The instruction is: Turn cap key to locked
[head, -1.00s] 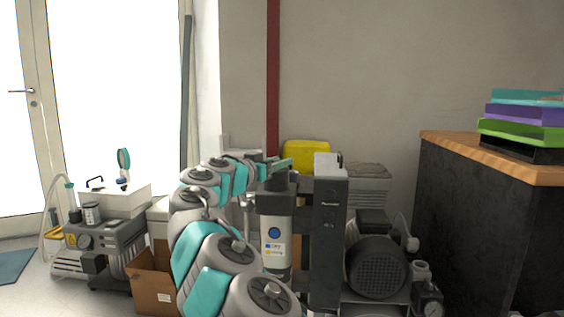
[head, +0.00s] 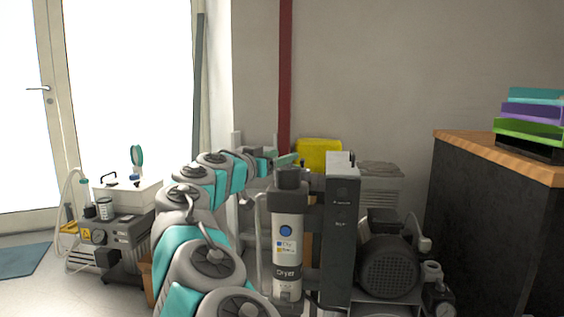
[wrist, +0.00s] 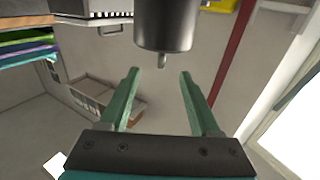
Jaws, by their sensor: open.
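The dryer (head: 288,232) is an upright grey-white canister with a dark cap (head: 290,178) on top. In the wrist view the dark cylindrical cap (wrist: 167,25) enters from the top edge, with a small pale key (wrist: 162,61) sticking out of its end. My gripper (wrist: 159,70) has two green fingers, spread apart, with the key between the tips in the picture; I see no contact. In the head view my gripper (head: 287,160) shows just above the cap, partly behind my own arm. Whether the key is locked cannot be read.
A tall dark column (head: 341,240) stands close right of the dryer, with a black motor (head: 388,265) beyond. A yellow container (head: 318,154) is behind. A dark cabinet (head: 490,220) with stacked coloured trays (head: 530,122) stands right. A grey pump unit (head: 112,235) is at left.

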